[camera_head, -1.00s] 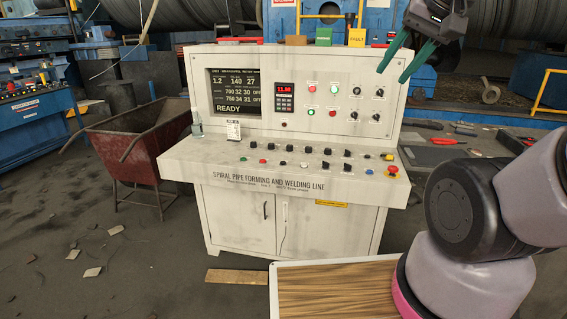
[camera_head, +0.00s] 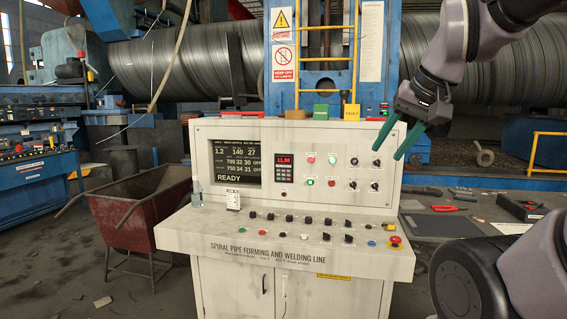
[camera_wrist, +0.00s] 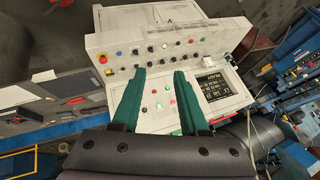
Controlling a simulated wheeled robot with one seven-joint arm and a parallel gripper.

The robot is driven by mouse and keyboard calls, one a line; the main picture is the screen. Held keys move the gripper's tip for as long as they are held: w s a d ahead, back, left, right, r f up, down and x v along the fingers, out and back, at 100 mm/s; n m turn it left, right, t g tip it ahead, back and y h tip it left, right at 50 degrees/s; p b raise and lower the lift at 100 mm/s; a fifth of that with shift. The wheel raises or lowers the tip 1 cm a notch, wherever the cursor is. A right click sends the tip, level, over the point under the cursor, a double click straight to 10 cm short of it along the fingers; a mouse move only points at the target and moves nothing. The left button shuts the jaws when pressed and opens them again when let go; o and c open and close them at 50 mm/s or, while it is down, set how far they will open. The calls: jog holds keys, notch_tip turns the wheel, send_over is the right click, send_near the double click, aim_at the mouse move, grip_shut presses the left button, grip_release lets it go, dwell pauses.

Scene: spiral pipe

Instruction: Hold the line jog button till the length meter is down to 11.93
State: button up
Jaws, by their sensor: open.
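The white control console (camera_head: 290,130) stands in front of me, its sloped desk carrying a row of buttons and knobs (camera_head: 300,222). The labels by these controls are too small to read, so I cannot tell which is the line jog button. The red length meter (camera_head: 285,161) on the upright panel seems to show 11.90 or close to it; its last digits are blurred. The dark screen (camera_head: 237,162) left of it reads READY. My gripper (camera_head: 388,150), with green fingers, is open and empty in front of the panel's right side. In the wrist view its fingers (camera_wrist: 163,78) point at the console.
A red emergency knob (camera_head: 395,240) is at the desk's right end. A small bottle (camera_head: 196,192) and a tag (camera_head: 233,199) stand at its left. A rusty cart (camera_head: 140,215) is at left. A dark bench with tools (camera_head: 450,215) is at right.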

grip_shut()
dwell(1.6)
